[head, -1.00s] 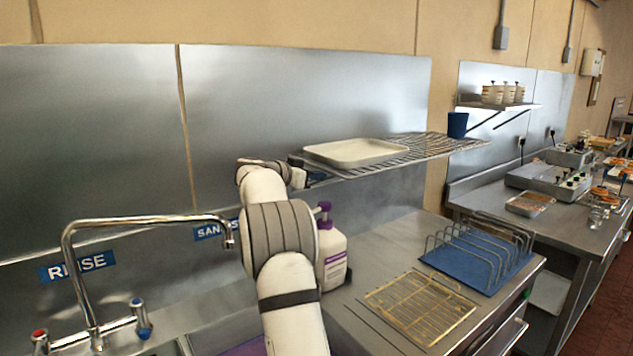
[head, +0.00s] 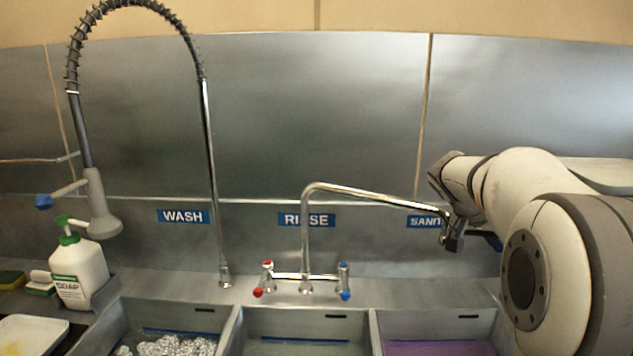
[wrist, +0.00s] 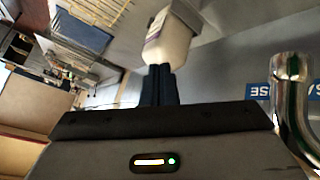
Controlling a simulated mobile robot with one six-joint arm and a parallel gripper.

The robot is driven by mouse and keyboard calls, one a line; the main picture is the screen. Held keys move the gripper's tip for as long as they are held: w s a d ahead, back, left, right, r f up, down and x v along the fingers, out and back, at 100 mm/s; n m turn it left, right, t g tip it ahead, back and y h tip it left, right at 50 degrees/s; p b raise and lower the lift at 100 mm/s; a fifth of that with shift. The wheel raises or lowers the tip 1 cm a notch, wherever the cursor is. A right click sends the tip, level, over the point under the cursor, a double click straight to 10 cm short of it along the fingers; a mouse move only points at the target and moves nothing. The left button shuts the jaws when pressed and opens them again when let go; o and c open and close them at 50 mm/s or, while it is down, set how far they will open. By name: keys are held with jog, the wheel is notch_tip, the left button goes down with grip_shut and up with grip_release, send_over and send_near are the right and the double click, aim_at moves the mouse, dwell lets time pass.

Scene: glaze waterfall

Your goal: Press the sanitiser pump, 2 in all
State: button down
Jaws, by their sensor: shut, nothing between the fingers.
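The sanitiser bottle (wrist: 168,40), white with a purplish label, shows upside down in the wrist view, just past my fingertips. Its pump head does not show there; my fingers cover that end. In the head view now the bottle is not visible, with my arm across that side. My gripper (wrist: 158,72) is shut with nothing between its fingers. In the head view my gripper (head: 455,240) is at the right, in front of the SANITISE sign (head: 425,221) and close to the rinse tap's spout. Contact with the pump cannot be told.
The rinse tap (head: 305,235) stands close beside my gripper; its spout (wrist: 292,90) is large at right in the wrist view. A green-pumped soap bottle (head: 80,270) and spray hose (head: 95,205) are at left. Sink basins line the front; the right one holds purple liquid (head: 438,348).

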jog(key=s+a+f+n+y, duration=0.4)
jog(key=s+a+f, duration=0.2)
jog(key=s+a, duration=0.5)
jog(key=s+a+f+n+t+y, duration=0.1)
jog(key=s+a+f+n+y, duration=0.3)
jog(key=s+a, duration=0.7)
notch_tip(320, 180, down, 2)
jog(key=shift+s+a+f+n, duration=0.1)
jog(key=shift+s+a+n, duration=0.25)
jog(key=shift+n, duration=0.35)
